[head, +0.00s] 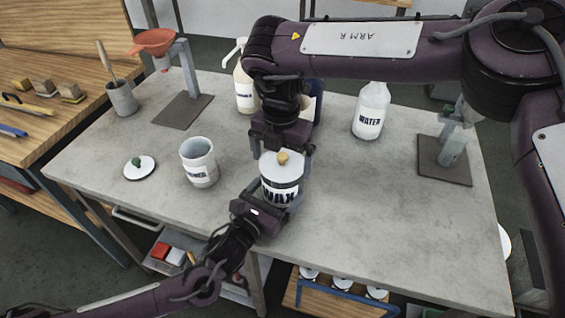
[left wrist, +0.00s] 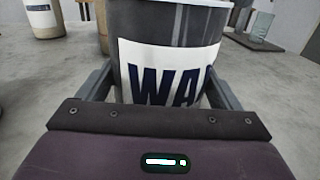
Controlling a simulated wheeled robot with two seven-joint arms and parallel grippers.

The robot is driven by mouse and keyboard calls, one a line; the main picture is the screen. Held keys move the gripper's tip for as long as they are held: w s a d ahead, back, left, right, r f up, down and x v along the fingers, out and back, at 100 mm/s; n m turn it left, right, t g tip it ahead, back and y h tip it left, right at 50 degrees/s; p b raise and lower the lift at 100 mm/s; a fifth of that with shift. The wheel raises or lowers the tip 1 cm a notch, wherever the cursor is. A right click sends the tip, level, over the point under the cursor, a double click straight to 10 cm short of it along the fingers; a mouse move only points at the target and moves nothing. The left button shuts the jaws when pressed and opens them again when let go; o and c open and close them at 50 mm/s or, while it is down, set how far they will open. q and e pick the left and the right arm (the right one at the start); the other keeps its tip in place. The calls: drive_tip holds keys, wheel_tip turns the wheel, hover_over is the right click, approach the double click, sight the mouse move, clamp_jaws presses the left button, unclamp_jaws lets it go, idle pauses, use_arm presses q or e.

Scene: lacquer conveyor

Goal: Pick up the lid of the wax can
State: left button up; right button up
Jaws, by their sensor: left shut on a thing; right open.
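The wax can (head: 281,190) stands upright near the middle of the grey table, with a dark body and a white label; its label also fills the left wrist view (left wrist: 170,62). Its pale lid (head: 284,166) with a tan knob (head: 283,158) sits on top. My left gripper (head: 277,204) is shut on the can's body from the front, one finger on each side. My right gripper (head: 282,155) is open just above and behind the lid, its fingers to either side of the lid. Whether they touch the lid I cannot tell.
An open labelled can (head: 198,163) stands left of the wax can, and a white lid with a green knob (head: 140,167) lies further left. A water bottle (head: 370,110) stands behind right. Metal stands (head: 183,108) (head: 444,160) flank the table (head: 370,215). The front right is clear.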

drive_tip(key=shift+f, duration=0.15)
drive_tip(key=c, duration=0.7)
drive_tip(key=shift+o, duration=0.2)
wheel_tip(320, 180, up, 10)
drive_tip(key=shift+r, duration=0.1)
wheel_tip(320, 180, up, 5)
hover_over(281, 157)
idle(0.8)
use_arm(q)
drive_tip(key=o, duration=1.2)
drive_tip(key=shift+c, duration=0.2)
